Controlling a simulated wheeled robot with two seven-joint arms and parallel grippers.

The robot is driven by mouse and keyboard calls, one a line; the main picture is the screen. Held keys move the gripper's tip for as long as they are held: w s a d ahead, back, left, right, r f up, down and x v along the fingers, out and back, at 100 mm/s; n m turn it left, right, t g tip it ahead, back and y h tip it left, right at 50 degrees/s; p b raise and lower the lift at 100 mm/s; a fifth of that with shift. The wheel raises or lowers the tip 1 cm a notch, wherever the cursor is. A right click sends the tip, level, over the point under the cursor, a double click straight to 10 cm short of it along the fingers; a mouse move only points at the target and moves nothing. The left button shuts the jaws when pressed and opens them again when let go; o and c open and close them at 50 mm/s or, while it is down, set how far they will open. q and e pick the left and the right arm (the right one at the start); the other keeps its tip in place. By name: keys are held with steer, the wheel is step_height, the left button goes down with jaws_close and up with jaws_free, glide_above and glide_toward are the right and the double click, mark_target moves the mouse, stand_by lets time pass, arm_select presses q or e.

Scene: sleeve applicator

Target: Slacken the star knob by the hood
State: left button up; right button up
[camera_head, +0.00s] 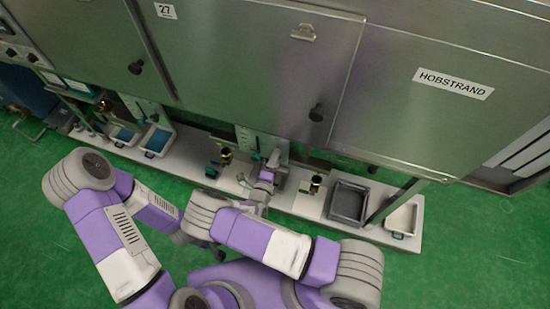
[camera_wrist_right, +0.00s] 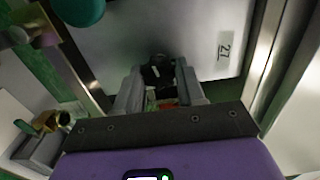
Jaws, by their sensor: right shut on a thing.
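The star knob (camera_wrist_right: 158,72) is black and sits between the fingertips of my right gripper (camera_wrist_right: 160,82) in the right wrist view. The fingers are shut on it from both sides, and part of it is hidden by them. In the head view my right gripper (camera_head: 268,172) is small, at the front of the station under the steel hood (camera_head: 250,60). The knob cannot be made out there. My left arm comes in from the left, but its gripper does not show.
A long pale bench (camera_head: 190,160) runs under the hood. It carries a dark grey bin (camera_head: 348,218), a white tray (camera_head: 402,222) and blue-lined trays (camera_head: 155,139). A teal round part (camera_wrist_right: 78,8) and a brass fitting (camera_wrist_right: 45,122) are left of my right gripper.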

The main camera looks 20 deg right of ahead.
steer(key=shift+r+n, duration=0.1)
steer(key=shift+n, duration=7.6)
steer(key=o, duration=1)
steer(key=shift+a, duration=0.1)
steer(key=shift+o, duration=0.2)
